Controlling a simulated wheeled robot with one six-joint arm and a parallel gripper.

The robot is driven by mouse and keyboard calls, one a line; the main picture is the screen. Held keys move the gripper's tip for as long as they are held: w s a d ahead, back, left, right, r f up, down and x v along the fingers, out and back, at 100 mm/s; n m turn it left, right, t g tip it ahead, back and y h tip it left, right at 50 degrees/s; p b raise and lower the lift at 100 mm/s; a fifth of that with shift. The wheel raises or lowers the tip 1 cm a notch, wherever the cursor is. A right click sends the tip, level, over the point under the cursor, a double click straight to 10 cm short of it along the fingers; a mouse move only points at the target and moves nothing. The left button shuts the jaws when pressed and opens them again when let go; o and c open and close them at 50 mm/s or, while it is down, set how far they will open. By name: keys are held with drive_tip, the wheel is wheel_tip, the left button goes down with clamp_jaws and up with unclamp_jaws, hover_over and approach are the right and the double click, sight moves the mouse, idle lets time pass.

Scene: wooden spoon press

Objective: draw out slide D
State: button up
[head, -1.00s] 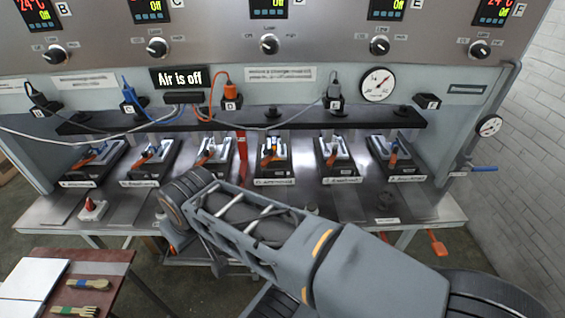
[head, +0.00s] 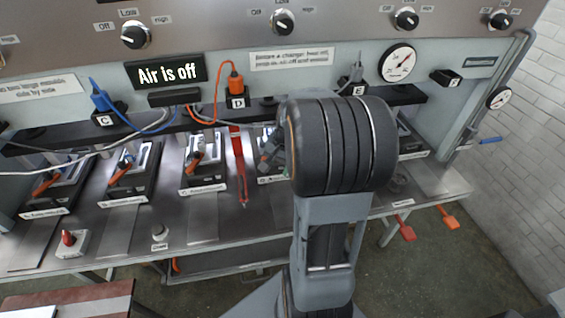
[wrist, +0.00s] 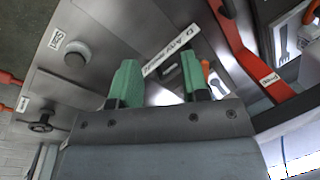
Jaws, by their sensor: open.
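Slide D is the dark block with a white front label (head: 272,179) at station D in the head view, partly hidden behind my arm. In the wrist view its label (wrist: 172,52) shows upside down, with the letter D readable, and part of an orange handle (wrist: 206,72) shows beyond the right finger. My gripper (wrist: 158,70) is open, its two green fingers apart with the label between and just beyond their tips. I cannot tell whether either finger touches the slide. In the head view the gripper is mostly hidden behind my wrist.
A red strip (head: 241,170) hangs left of station D; it also shows in the wrist view (wrist: 246,50). Neighbouring slide C (head: 205,172) stands to the left. A round knob (wrist: 76,52) and a small handwheel (wrist: 40,126) sit on the steel table. A sign (head: 165,73) reads "Air is off".

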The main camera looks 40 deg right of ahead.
drive_tip(key=w+d+f+m+t+y, duration=0.15)
drive_tip(key=w+d+f+m, duration=0.35)
drive_tip(key=d+m, duration=0.55)
drive_tip(key=shift+m+t, duration=0.35)
drive_tip(key=shift+m, duration=0.1)
drive_tip(key=shift+w+a+f+p, duration=0.15)
drive_tip(key=shift+w+a+f, duration=0.25)
drive_tip(key=shift+w+f, duration=0.4)
drive_tip(key=shift+w+a+f+p, duration=0.15)
drive_tip(key=shift+w+a+f, duration=0.3)
drive_tip(key=shift+f, duration=0.6)
drive_tip(key=shift+w+a+f+p, duration=0.15)
drive_tip(key=shift+w+a+f, duration=0.25)
drive_tip(key=shift+w+f, duration=0.4)
drive_tip(key=shift+s+f, duration=0.15)
clamp_jaws()
